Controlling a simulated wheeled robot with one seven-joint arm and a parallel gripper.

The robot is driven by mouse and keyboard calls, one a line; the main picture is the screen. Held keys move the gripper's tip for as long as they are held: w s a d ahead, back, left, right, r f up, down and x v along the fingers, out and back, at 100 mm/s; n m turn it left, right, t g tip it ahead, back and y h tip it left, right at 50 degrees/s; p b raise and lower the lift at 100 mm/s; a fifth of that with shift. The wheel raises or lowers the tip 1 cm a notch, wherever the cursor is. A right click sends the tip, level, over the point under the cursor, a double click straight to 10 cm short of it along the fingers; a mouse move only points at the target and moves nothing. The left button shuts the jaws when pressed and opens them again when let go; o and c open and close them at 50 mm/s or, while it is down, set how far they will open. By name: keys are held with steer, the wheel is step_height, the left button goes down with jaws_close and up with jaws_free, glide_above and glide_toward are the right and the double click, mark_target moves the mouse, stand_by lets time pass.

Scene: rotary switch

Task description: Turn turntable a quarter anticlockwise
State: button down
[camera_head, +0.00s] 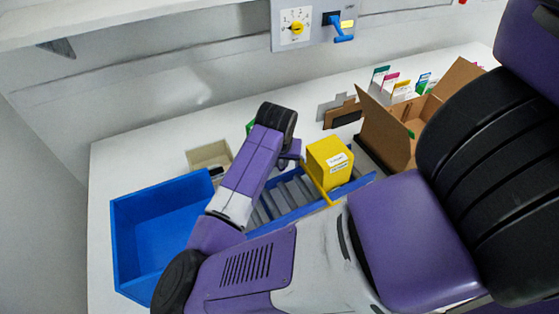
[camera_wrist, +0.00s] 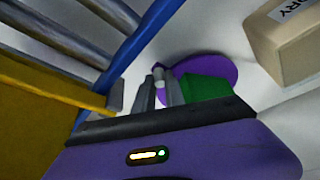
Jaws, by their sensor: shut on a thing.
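The turntable is a purple disc (camera_wrist: 222,70) in the upper middle of the wrist view. A green block (camera_wrist: 206,89) appears to stand on it. My gripper (camera_wrist: 159,88) is at the disc's left edge, its grey fingers shut on a small pale peg (camera_wrist: 159,73) there. Whether the peg is fixed to the disc is hard to see. In the head view my arm hides the disc and the fingers; only a sliver of the green block (camera_head: 250,127) shows left of the wrist.
A yellow box (camera_head: 328,163) sits on the blue roller rack (camera_head: 290,215) right of my wrist. A cardboard box (camera_head: 390,135) is right. The wall panel (camera_head: 312,22) carries a yellow knob and blue lever.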

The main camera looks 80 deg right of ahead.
steer(key=c, duration=1.4)
jaws_free()
steer(key=shift+s, duration=0.1)
steer(key=v, duration=0.7)
steer(key=shift+r, duration=0.4)
steer(key=shift+a, duration=0.15)
